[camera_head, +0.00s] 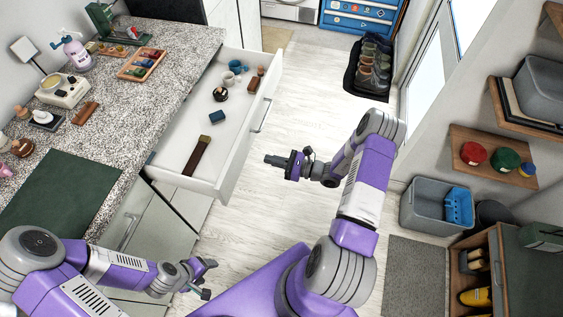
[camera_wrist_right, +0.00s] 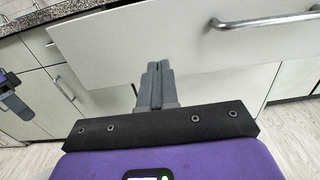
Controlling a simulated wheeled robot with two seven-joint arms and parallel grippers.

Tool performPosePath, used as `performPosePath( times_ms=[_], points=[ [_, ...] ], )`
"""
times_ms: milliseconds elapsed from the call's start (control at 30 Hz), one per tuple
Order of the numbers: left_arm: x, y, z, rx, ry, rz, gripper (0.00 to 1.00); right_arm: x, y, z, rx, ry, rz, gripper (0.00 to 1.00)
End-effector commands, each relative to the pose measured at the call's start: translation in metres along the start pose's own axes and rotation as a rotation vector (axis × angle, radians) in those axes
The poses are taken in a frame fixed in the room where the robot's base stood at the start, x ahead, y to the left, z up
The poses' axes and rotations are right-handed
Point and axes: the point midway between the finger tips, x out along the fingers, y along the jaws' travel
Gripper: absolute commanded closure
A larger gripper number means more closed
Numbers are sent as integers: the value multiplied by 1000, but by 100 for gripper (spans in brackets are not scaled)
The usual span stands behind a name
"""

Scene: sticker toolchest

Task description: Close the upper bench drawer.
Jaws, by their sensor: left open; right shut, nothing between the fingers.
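The upper bench drawer (camera_head: 237,157) is pulled well out from under the speckled counter in the head view. Its white front with a metal bar handle (camera_head: 265,108) faces right. In the right wrist view the drawer front (camera_wrist_right: 140,45) and its handle (camera_wrist_right: 265,20) fill the upper part. My right gripper (camera_head: 268,160) is shut and empty, a little to the right of the drawer front's near end; its fingers also show in the right wrist view (camera_wrist_right: 157,75). I cannot tell whether they touch the front. My left gripper (camera_head: 208,278) is open, low beside the lower cabinet fronts.
The drawer holds cups (camera_head: 235,66), a dark strap-like item (camera_head: 197,156), a blue block (camera_head: 217,117) and other small items. The counter (camera_head: 130,110) carries several objects and a green mat (camera_head: 62,190). A grey bin (camera_head: 425,208) stands at right.

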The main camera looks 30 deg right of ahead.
Motion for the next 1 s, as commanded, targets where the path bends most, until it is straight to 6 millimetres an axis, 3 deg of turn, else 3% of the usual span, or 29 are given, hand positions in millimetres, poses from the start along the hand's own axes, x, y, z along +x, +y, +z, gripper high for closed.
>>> performPosePath(
  times_ms=[200,400,1000],
  points=[
    [4,-2,0,0,0,0,37,46,1,-1,0,-1,4,100],
    [7,-3,0,0,0,0,37,72,1,-1,-1,0,3,100],
    [8,-3,0,0,0,0,37,79,-1,0,0,1,-3,100]
  ],
)
